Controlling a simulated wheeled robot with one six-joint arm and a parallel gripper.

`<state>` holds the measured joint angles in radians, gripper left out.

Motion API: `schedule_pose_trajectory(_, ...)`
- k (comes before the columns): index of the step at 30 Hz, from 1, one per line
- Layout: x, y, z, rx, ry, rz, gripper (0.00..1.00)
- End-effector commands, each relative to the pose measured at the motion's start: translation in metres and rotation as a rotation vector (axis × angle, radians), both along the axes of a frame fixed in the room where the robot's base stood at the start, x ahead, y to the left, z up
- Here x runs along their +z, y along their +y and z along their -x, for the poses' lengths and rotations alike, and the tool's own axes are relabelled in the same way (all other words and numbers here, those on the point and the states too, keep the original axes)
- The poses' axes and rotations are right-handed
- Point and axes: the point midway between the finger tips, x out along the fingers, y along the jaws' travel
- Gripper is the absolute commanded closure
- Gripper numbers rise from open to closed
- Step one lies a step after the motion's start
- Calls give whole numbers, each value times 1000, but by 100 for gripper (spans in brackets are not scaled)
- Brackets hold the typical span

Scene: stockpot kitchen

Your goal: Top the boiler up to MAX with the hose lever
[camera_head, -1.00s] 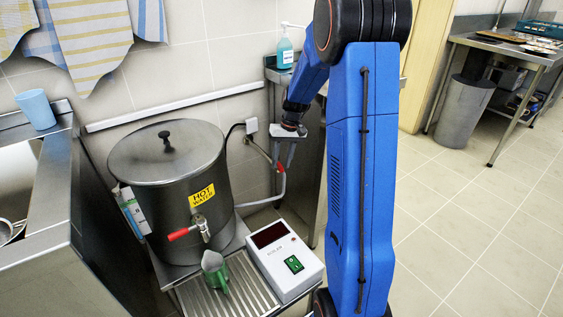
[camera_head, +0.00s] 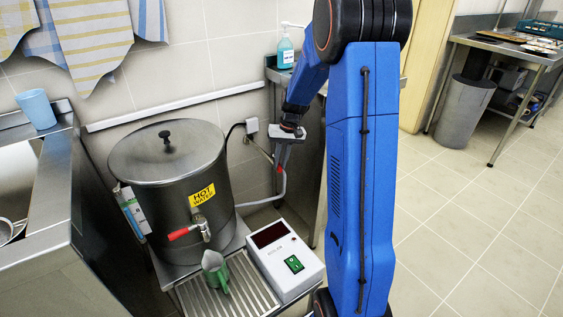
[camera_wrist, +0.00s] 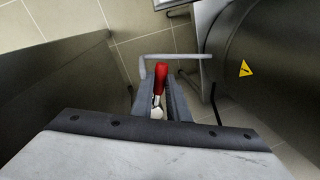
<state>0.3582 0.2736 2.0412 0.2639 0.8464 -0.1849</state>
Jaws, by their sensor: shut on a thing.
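The steel boiler (camera_head: 170,195) with its lid on stands on the low stand at the left. A white gauge strip with some blue (camera_head: 133,212) is on its left side, too small to read. The hose lever's red handle (camera_wrist: 161,76) lies between my fingers in the wrist view; it also shows as a small red spot (camera_head: 280,169) in the head view. My gripper (camera_head: 285,160) is shut on this lever, right of the boiler. The grey hose (camera_head: 279,192) curves below it toward the boiler. The valve body is mostly hidden.
The boiler's red-handled tap (camera_head: 183,233) points left above a green and grey jug (camera_head: 214,272) on the drip tray (camera_head: 253,290). A white control box (camera_head: 286,262) has a dark display and green switch. A counter closes off the left; open floor (camera_head: 480,230) lies right.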

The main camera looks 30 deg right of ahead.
Motion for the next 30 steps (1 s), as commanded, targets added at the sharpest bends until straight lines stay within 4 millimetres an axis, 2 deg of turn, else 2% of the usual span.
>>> schedule_pose_trajectory(11, 1, 19, -8, -311, -1, 1, 100)
schedule_pose_trajectory(30, 1, 43, -38, -900, -3, 1, 100)
